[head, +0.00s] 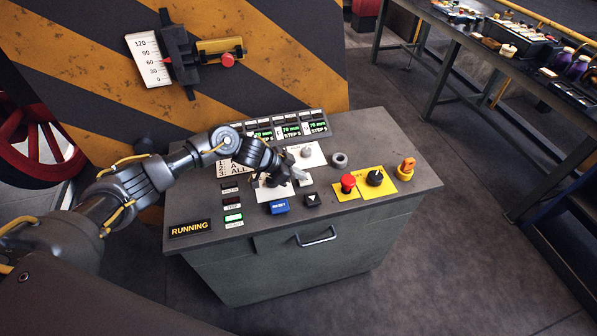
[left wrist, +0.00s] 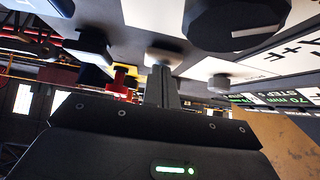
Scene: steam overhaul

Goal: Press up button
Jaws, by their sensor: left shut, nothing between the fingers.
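The grey control console (head: 400,205) stands in front of me in the head view. My left gripper (head: 301,174) is shut and empty, low over the middle of its top. A pale square button (head: 305,182) sits right at the fingertips, partly covered by them. In the left wrist view the closed fingers (left wrist: 162,76) point at a pale button (left wrist: 164,58); I cannot tell whether they touch it. A black square button with a white triangle (head: 312,200) lies just nearer to me, and it also shows in the left wrist view (left wrist: 92,45). My right gripper is out of view.
A blue reset button (head: 279,207) is left of the triangle button. A red mushroom button (head: 348,183) and black knob (head: 375,176) sit on yellow plates to the right, beside an orange part (head: 406,168). A "RUNNING" sign (head: 190,228) marks the left corner.

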